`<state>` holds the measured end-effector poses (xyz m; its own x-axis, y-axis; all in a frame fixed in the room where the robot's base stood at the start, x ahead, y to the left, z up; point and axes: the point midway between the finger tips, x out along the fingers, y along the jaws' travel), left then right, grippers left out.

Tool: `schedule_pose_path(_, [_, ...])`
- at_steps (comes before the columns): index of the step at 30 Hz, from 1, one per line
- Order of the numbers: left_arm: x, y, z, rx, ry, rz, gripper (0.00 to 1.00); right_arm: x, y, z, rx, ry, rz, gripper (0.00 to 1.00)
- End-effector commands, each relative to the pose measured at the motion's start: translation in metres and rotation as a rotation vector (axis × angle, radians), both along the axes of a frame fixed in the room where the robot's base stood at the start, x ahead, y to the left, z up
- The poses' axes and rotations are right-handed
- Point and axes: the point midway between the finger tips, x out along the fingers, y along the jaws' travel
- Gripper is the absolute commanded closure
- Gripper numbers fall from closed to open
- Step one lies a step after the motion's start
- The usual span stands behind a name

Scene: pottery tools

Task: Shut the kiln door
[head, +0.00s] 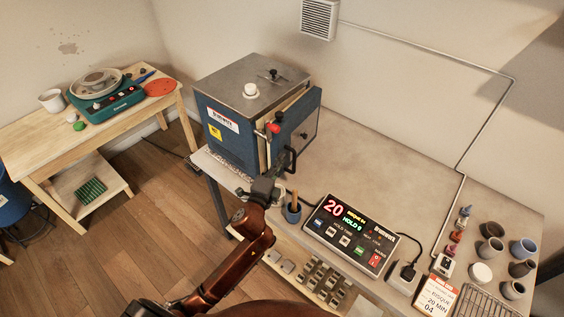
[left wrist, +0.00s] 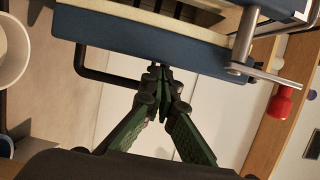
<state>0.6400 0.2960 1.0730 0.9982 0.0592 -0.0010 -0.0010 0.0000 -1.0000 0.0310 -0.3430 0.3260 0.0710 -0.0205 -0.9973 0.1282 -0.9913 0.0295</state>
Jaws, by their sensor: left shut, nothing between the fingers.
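The kiln (head: 232,128) is a blue box with a grey metal top, standing on the bench. Its blue door (head: 304,122) is on the right side and stands ajar, with cream lining showing in the gap. A black bar handle (head: 289,160) is on the door; it also shows in the left wrist view (left wrist: 84,68). A metal latch with a red knob (head: 274,128) sits at the door's near edge. My left gripper (left wrist: 162,76) is shut and empty, its fingertips at the blue door face (left wrist: 150,44) beside the handle; contact is unclear. My right gripper is out of view.
A control box (head: 350,236) with a lit display, a tool cup (head: 292,212) and several small pots (head: 523,248) stand on the bench (head: 400,165). The bench right of the door is clear. A wooden table (head: 50,140) stands at left.

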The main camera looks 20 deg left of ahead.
Motion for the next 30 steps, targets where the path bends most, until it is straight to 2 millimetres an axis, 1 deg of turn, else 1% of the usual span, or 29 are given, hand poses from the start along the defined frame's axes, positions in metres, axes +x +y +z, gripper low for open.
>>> schedule_pose_path(5, [0.0, 0.002, 0.0, 0.001, 0.0, 0.001, 1.0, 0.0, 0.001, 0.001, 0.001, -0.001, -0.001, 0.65])
schedule_pose_path(8, [0.0, 0.012, 0.001, 0.004, 0.001, 0.003, 1.0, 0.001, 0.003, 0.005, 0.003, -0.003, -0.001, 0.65])
schedule_pose_path(12, [0.001, 0.033, 0.003, 0.005, 0.0, 0.002, 1.0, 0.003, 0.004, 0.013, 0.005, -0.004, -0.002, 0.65])
schedule_pose_path(18, [0.0, 0.041, 0.001, 0.002, -0.001, 0.009, 1.0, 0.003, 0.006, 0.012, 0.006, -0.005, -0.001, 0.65])
schedule_pose_path(23, [0.0, 0.042, 0.001, 0.004, 0.0, 0.012, 1.0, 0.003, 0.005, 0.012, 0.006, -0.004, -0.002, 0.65])
schedule_pose_path(26, [-0.001, 0.039, 0.001, 0.004, 0.001, 0.013, 1.0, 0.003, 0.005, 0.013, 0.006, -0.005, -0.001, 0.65])
schedule_pose_path(29, [-0.002, 0.027, 0.001, 0.002, 0.002, 0.008, 1.0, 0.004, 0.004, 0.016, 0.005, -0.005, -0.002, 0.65])
schedule_pose_path(30, [-0.003, 0.019, 0.001, 0.001, 0.001, 0.005, 1.0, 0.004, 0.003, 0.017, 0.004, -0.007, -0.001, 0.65])
